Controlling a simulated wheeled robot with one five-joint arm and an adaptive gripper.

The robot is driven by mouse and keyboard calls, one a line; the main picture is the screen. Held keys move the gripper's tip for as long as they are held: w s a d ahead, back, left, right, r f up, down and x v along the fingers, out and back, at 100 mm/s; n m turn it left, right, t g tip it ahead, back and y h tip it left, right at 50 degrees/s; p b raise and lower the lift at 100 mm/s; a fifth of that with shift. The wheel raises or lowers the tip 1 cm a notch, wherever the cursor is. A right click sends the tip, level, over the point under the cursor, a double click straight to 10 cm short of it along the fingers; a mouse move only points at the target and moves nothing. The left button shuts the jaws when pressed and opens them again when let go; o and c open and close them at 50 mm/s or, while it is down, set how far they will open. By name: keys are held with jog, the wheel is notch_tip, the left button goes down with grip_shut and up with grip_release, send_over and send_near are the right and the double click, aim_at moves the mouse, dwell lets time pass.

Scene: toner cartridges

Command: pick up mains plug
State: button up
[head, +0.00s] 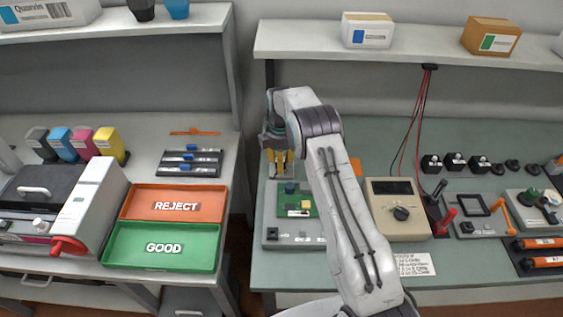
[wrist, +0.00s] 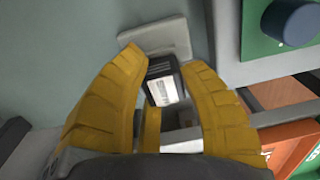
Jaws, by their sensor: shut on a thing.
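My gripper (head: 276,168) is over the left part of the right bench, by the grey test fixture. In the wrist view its yellow fingers (wrist: 162,64) are closed around a small black block with a white printed label (wrist: 163,90), which I take to be the mains plug. Its lower part is hidden by the fingers. A pale grey plate (wrist: 170,36) shows just beyond the plug; I cannot tell if they touch. In the head view the plug is too small and covered to make out.
A grey fixture with a green board (head: 308,205) lies just below my gripper. A beige meter (head: 398,210) stands to the right, with several black blocks (head: 455,160) behind it. The orange REJECT tray (head: 140,202) and green GOOD tray (head: 125,235) are on the left bench, across a gap.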

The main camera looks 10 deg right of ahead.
jog(key=shift+a+b, duration=0.15)
jog(key=shift+b, duration=0.35)
jog(key=shift+r+b, duration=0.5)
jog(key=shift+b, duration=0.2)
notch_tip(320, 180, up, 3)
jog(key=b, duration=0.3)
jog(key=shift+f, duration=0.2)
jog(key=s+d+r+b, duration=0.1)
jog(key=s+d+r, duration=0.1)
jog(key=d, duration=0.1)
jog(key=s+d+r+b, duration=0.1)
jog(key=s+d+r, duration=0.1)
jog(key=d+r, duration=0.1)
jog(key=s+d+r+b, duration=0.2)
jog(key=d, duration=0.2)
jog(key=shift+r, duration=0.2)
grip_shut()
jog(key=shift+d+r, duration=0.1)
jog(key=shift+r, duration=0.05)
jog(key=shift+r+p, duration=1.35)
jog(key=shift+p, duration=0.4)
jog(key=shift+r+p, duration=2)
jog(key=shift+p, duration=0.25)
jog(key=shift+f, duration=0.1)
